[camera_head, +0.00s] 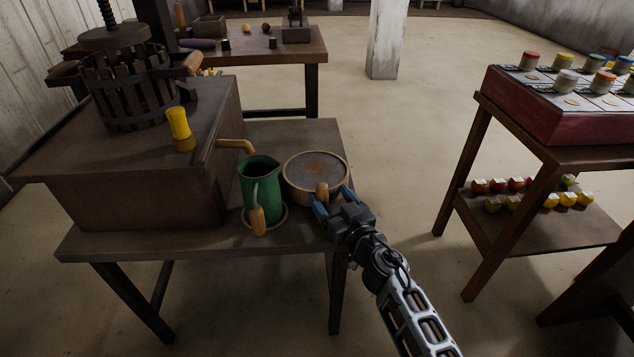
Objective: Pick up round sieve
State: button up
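The round sieve (315,166) lies on the right end of the low bench, with a pale rim, a grey mesh with a brownish patch, and a short wooden handle toward me. My gripper (330,194) is at the sieve's near side. Its two blue fingers are spread apart, with the handle showing between them. I cannot tell whether they touch the handle. The gripper body hides part of the sieve's near right edge.
A green jug (261,188) with a wooden handle stands close left of the sieve. A wooden spout (235,146) juts from the press block (120,190) behind it. Open floor lies right, before a shelved table (540,220).

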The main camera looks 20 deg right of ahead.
grip_shut()
dwell(0.5)
